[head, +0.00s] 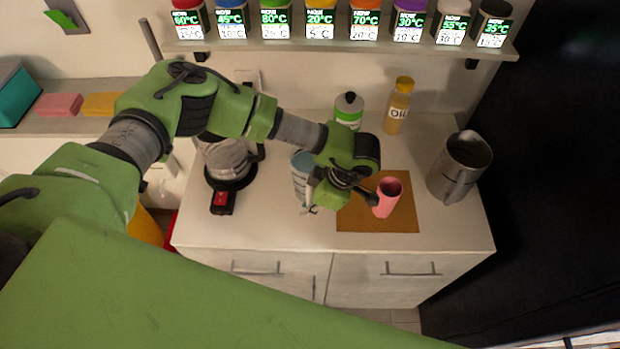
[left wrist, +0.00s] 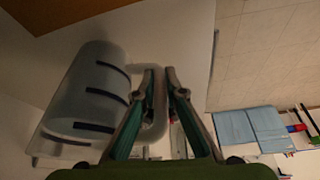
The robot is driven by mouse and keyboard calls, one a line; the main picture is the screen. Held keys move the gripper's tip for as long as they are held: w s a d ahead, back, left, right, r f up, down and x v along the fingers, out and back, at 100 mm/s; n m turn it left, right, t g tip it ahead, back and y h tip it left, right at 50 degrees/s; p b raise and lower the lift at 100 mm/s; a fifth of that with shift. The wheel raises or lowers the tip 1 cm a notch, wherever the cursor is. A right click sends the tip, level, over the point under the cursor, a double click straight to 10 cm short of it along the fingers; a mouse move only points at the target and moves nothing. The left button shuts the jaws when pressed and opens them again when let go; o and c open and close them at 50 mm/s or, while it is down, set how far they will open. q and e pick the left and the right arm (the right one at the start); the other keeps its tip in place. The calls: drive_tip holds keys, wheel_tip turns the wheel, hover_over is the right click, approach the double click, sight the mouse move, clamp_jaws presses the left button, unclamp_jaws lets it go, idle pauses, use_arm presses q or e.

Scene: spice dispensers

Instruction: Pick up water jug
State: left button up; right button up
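The water jug, clear and bluish with dark level stripes, is in the left wrist view (left wrist: 88,92) on the left, with its looped handle towards my fingers. In the head view the jug (head: 300,170) stands on the white counter (head: 262,225), partly hidden by my left arm. My left gripper (head: 340,205) is low over the counter beside the jug. In the left wrist view the left gripper (left wrist: 160,76) has its fingers apart on either side of the handle's outer bar, with a gap still showing. My right gripper is not in view.
A pink cup (head: 388,196) stands on a brown mat (head: 400,222) close to the gripper. A metal pitcher (head: 458,168) is to the right; an oil bottle (head: 398,106) and a green-white bottle (head: 349,110) are behind. A spice shelf (head: 340,46) runs above.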

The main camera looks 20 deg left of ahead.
sight(309, 199)
use_arm(q)
drive_tip(key=shift+w+r, duration=0.1)
clamp_jaws()
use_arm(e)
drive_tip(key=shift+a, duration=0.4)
use_arm(q)
drive_tip(key=shift+r, duration=0.15)
